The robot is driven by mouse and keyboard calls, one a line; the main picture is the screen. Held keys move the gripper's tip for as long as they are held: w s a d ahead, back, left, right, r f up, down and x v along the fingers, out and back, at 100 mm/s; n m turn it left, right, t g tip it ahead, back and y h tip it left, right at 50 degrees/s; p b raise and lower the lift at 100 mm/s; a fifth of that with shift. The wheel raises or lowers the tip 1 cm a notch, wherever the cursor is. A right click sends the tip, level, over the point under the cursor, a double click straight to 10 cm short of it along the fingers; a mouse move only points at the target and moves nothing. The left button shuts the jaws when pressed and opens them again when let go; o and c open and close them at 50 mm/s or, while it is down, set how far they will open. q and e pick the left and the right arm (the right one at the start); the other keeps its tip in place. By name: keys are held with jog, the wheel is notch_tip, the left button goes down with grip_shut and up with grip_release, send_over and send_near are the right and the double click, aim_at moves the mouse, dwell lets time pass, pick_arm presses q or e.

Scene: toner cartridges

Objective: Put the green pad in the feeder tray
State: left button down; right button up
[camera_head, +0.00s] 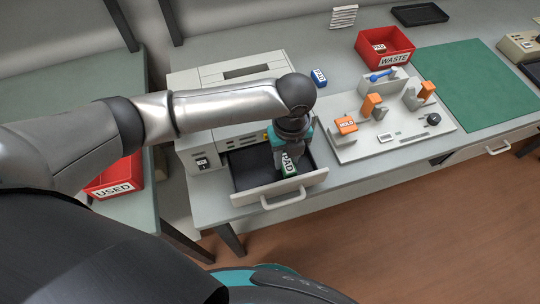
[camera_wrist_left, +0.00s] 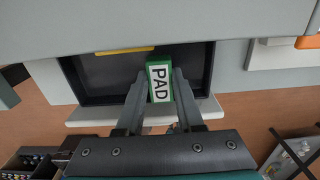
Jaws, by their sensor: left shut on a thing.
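The green pad (camera_head: 290,171) is a small block with a white face marked PAD. It also shows in the wrist view (camera_wrist_left: 159,80). My left gripper (camera_head: 286,158) is shut on the pad, with one finger on each side of it, as the wrist view (camera_wrist_left: 159,76) shows. The feeder tray (camera_head: 247,172) is a dark-floored drawer pulled out from the pale machine. The pad is over the right part of the tray, near its front wall. I cannot tell whether it touches the floor. The tray also shows in the wrist view (camera_wrist_left: 100,85). My right gripper is not in view.
A pale board (camera_head: 348,151) with orange parts, one marked HOLD, stands right of the tray. A red WASTE bin (camera_head: 400,52) is behind it. A red USED bin (camera_head: 134,181) is at left. The green mat (camera_head: 485,85) is clear.

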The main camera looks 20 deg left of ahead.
aim_at(270, 163)
pick_arm(q)
jog(key=a, duration=0.4)
jog(key=shift+w+a+f, duration=0.2)
jog(key=shift+f, duration=0.05)
jog(key=shift+d+f, duration=0.2)
jog(key=shift+f, duration=0.3)
jog(key=shift+f, duration=0.15)
jog(key=c, duration=0.5)
grip_release()
jog(key=shift+c, duration=0.2)
notch_tip(270, 163, up, 12)
jog(key=p, duration=0.2)
jog(key=shift+r, duration=0.2)
